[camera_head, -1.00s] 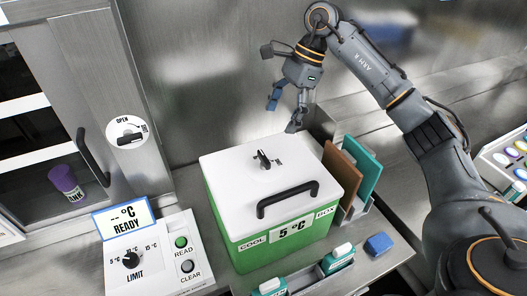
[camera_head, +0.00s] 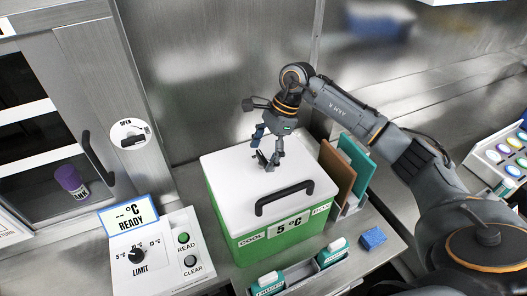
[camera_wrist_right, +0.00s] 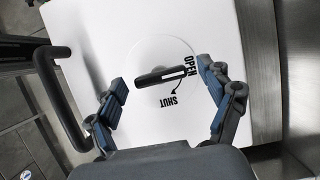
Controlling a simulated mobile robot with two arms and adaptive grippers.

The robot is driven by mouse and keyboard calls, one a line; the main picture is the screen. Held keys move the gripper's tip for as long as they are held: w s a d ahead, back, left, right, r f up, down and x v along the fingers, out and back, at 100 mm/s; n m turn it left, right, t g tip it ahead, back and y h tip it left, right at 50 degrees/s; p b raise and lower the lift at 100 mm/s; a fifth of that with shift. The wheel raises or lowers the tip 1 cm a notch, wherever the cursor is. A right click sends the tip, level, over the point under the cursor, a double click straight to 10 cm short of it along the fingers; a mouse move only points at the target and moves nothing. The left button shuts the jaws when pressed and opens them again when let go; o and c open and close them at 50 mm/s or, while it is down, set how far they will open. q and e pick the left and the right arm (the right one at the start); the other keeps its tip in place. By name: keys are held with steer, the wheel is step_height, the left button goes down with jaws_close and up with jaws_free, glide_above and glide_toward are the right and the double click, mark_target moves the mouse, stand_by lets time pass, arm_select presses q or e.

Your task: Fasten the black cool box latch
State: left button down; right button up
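The cool box (camera_head: 240,222) is green with a white lid (camera_head: 225,175) that lies closed on it. Its black latch (camera_head: 262,158) sits on the lid, partly hidden by my right gripper in the head view. In the right wrist view the latch (camera_wrist_right: 158,76) is a short bar with one end at the word OPEN; a curved arrow leads from there to SHUT. My right gripper (camera_head: 265,152) is just above the latch. In the wrist view its fingers (camera_wrist_right: 168,92) are spread wide on both sides of the latch, apart from it. My left gripper is not in view.
A black lid handle (camera_head: 285,198) rises near the box's front edge. Brown and teal panels (camera_head: 345,168) stand close on the right. A control box (camera_head: 155,250) with a display is at left. Bottles (camera_head: 332,250) and a blue block (camera_head: 373,238) are in front.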

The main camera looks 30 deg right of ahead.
steer(key=c, duration=1.1)
steer(key=shift+o, duration=0.2)
steer(key=m+b, duration=0.1)
steer(key=m+t+b, duration=0.1)
steer(key=m+b, duration=0.1)
steer(key=shift+s+f, duration=0.1)
steer(key=shift+f, duration=0.1)
steer(key=m+t+b, duration=0.1)
steer(key=m+b, duration=0.1)
steer(key=m+t+h+b, duration=0.1)
steer(key=m+b, duration=0.1)
steer(key=m, duration=0.1)
steer(key=shift+s, duration=0.1)
steer(key=m+h+b, duration=0.1)
steer(key=m+b, duration=0.1)
steer(key=m, duration=0.1)
steer(key=m+t+h+b, duration=0.1)
steer(key=m+b, duration=0.1)
steer(key=shift+s+r+m, duration=0.1)
steer(key=shift+r+m, duration=0.05)
steer(key=shift+m, duration=0.25)
steer(key=m+h+b, duration=0.1)
steer(key=m+b, duration=0.1)
steer(key=m, duration=0.2)
steer(key=shift+a+r+h, duration=0.1)
steer(key=shift+h, duration=0.3)
steer(key=shift+s, duration=0.1)
